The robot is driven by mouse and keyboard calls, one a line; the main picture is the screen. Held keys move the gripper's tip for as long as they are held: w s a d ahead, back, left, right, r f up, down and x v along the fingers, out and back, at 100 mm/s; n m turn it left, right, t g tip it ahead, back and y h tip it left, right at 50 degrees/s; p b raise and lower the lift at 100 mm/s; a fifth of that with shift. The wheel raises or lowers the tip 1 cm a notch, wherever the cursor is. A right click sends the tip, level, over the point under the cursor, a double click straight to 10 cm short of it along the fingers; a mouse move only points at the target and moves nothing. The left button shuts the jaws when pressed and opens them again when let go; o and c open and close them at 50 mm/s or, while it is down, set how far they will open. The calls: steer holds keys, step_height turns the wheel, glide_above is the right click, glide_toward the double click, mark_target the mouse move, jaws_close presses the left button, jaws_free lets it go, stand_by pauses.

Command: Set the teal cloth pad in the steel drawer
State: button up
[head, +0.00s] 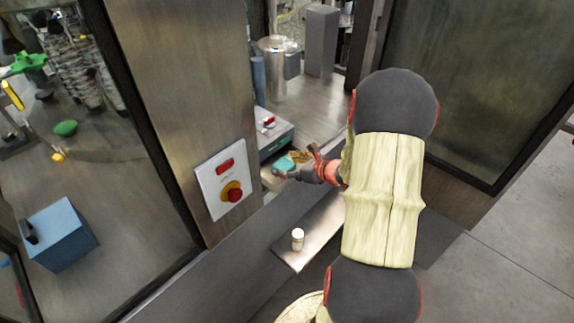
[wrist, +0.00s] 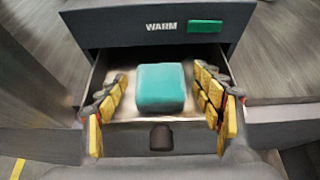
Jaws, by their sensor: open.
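The teal cloth pad (wrist: 161,88) is a rounded block in the wrist view, lying in or just over the open steel drawer (wrist: 135,138); I cannot tell whether it touches the drawer floor. The drawer slides out below a grey housing marked WARM. My gripper (wrist: 161,110) is open, with its yellow-padded fingers on the left and right of the pad and gaps between them and it. In the head view the pad (head: 284,164) shows small at the drawer, beside my gripper (head: 296,174). My arm hides part of that area.
A green label (wrist: 205,26) is on the housing front. A white bottle (head: 297,239) stands on a steel shelf (head: 318,228) in front of the opening. A panel with a red button (head: 234,194) is on the post to the left. A metal canister (head: 275,65) stands behind.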

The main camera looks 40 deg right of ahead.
steer(key=shift+r, duration=0.15)
steer(key=shift+s+r, duration=0.15)
steer(key=shift+r, duration=0.05)
steer(key=p+v, duration=0.2)
steer(key=v, duration=0.9)
steer(key=shift+s, duration=0.35)
steer(key=shift+d, duration=0.1)
